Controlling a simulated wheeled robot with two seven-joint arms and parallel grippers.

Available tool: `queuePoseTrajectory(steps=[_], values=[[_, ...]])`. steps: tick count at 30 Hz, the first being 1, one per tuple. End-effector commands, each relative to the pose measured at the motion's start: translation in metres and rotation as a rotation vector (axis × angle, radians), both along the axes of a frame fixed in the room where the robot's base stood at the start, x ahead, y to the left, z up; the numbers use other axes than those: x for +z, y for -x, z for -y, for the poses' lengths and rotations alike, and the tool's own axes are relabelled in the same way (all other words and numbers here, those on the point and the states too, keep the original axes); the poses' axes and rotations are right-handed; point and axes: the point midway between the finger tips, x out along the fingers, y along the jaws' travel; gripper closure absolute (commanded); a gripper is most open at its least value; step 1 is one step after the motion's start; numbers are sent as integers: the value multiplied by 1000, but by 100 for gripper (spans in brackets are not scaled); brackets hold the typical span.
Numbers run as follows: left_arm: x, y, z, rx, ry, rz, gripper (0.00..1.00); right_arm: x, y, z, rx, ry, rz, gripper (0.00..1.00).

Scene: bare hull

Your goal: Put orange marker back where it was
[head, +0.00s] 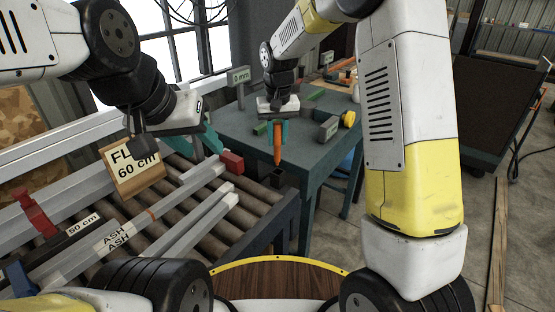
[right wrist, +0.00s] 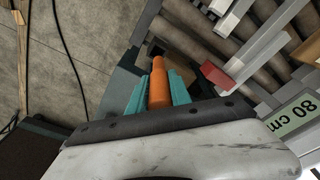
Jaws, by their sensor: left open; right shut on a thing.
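The orange marker (head: 277,150) is held upright, tip down, in my right gripper (head: 277,130), whose teal fingers are shut on its upper part. In the right wrist view the marker (right wrist: 158,82) stands out between the teal fingers (right wrist: 158,90). Its tip points toward a small dark square holder (right wrist: 155,47) at the end of the roller bench. In the head view the holder (head: 277,179) is just below the tip; whether they touch I cannot tell. My left gripper (head: 208,138) is open over the roller bench, away from the marker.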

Motion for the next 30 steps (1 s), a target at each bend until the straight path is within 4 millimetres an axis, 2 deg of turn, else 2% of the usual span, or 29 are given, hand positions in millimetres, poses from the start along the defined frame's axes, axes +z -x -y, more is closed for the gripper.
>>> queuePoseTrajectory(steps=[3, 11, 17, 28, 29, 30], values=[[0, 0, 0, 0, 0, 0, 55, -25, 1, 1, -1, 3, -5, 100], [0, 0, 0, 0, 0, -1, 55, -48, 0, 2, -2, 1, -2, 100], [0, 0, 0, 0, 0, -1, 55, -75, 0, 2, -2, 2, -3, 100], [0, 0, 0, 0, 0, 0, 55, -81, 0, 2, -1, 1, -1, 100], [0, 0, 0, 0, 0, 0, 55, -81, 0, 1, -2, 1, -1, 72], [0, 0, 0, 0, 0, -1, 55, -81, 0, 1, -2, 1, -1, 64]])
